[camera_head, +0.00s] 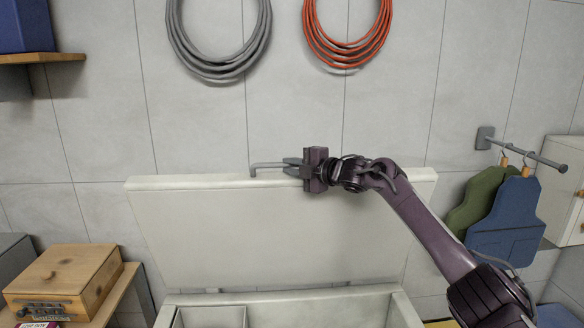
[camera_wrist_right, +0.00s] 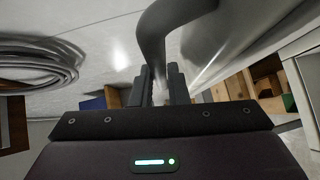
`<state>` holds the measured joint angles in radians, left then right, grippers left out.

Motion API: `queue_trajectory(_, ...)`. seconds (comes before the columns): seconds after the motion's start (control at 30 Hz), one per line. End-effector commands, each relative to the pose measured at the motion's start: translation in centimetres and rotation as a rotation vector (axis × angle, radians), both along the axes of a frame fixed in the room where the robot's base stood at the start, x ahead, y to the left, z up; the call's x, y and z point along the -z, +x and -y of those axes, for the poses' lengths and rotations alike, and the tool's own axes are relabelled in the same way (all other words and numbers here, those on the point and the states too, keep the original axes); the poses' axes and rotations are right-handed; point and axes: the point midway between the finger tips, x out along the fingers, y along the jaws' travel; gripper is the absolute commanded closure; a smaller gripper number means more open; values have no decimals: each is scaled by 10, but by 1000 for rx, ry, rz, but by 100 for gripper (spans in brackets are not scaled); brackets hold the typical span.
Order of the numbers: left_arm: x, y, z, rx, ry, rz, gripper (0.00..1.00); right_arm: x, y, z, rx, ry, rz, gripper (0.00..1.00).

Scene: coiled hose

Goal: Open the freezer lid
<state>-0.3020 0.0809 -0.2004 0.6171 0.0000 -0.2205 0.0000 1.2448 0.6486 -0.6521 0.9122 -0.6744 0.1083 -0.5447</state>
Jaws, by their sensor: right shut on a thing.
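The white freezer lid (camera_head: 260,235) stands raised, close to upright, against the tiled wall in the head view. A grey bar handle (camera_head: 268,165) sits at its top edge. My right gripper (camera_head: 290,167) is at that edge, shut on the handle. In the right wrist view the handle (camera_wrist_right: 165,35) runs between the two fingers of the right gripper (camera_wrist_right: 160,85). Below the lid, the freezer body (camera_head: 280,298) shows its open top and an inner compartment at the left. My left gripper is not in view.
A grey hose coil (camera_head: 222,70) and an orange one (camera_head: 345,55) hang on the wall above. A wooden box (camera_head: 65,275) stands at left. At right, green (camera_head: 480,200) and blue (camera_head: 508,222) cloth items hang from a rail (camera_head: 520,150) near a white cabinet (camera_head: 562,190).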

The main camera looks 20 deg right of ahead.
Motion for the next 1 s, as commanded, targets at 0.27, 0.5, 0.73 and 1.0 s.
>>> queue_trajectory(0.27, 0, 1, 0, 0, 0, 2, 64, -4, 0, 0, 1, 2, 7, 64)
queue_trajectory(0.5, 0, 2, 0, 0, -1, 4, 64, -2, 0, 0, 0, 1, 4, 64)
queue_trajectory(0.73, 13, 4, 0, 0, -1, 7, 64, -1, -16, 11, 1, -1, 5, 64)
queue_trajectory(1.0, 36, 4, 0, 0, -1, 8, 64, -6, -54, 31, 2, -2, 7, 64)
